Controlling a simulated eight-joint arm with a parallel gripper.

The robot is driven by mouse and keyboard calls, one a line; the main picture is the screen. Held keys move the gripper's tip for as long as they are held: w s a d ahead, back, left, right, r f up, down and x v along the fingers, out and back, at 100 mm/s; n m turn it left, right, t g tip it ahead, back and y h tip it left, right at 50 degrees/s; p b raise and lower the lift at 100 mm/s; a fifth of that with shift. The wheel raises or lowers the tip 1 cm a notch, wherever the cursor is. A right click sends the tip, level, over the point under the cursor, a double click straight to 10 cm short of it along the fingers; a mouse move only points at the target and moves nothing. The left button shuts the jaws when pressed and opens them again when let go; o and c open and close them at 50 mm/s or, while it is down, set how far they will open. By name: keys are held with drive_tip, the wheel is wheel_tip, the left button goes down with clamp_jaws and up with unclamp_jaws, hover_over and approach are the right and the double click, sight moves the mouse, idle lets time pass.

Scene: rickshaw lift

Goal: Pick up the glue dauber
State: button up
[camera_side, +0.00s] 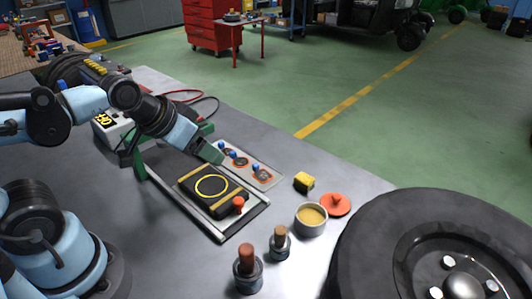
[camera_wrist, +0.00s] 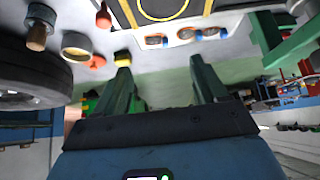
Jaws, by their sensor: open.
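Two short dark holders with upright brown handles stand at the front of the bench in the side view, a nearer one (camera_side: 247,268) and a smaller one (camera_side: 280,242). One may be the glue dauber, but I cannot tell which. One tan-handled holder (camera_wrist: 39,27) shows at the upper left of the wrist view. An open tin (camera_side: 311,221) of tan paste stands close by, with an orange-red knobbed lid (camera_side: 335,204) beside it. My gripper (camera_side: 210,153) is up and left of them, above the bench behind the black pad. In the wrist view its fingers (camera_wrist: 160,75) are apart with nothing between.
A black pad (camera_side: 206,190) with a yellow ring lies in a metal frame, a red knob (camera_side: 238,204) at its front corner. Behind it is a tray (camera_side: 262,178) of orange patches and blue knobs. A yellow block (camera_side: 303,182) and large tire (camera_side: 440,245) are to the right.

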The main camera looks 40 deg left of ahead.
drive_tip(key=shift+c, duration=1.1)
drive_tip(key=r+m+g, duration=0.1)
drive_tip(key=m+g, duration=0.1)
drive_tip(key=g, duration=0.5)
hover_over(281, 229)
drive_tip(key=f, duration=0.5)
drive_tip(key=shift+s+a+f, duration=0.1)
drive_tip(key=shift+a+f, duration=0.15)
drive_tip(key=shift+f, duration=0.15)
drive_tip(key=f, duration=0.3)
drive_tip(key=shift+d+f, duration=0.25)
drive_tip(key=shift+f, duration=0.85)
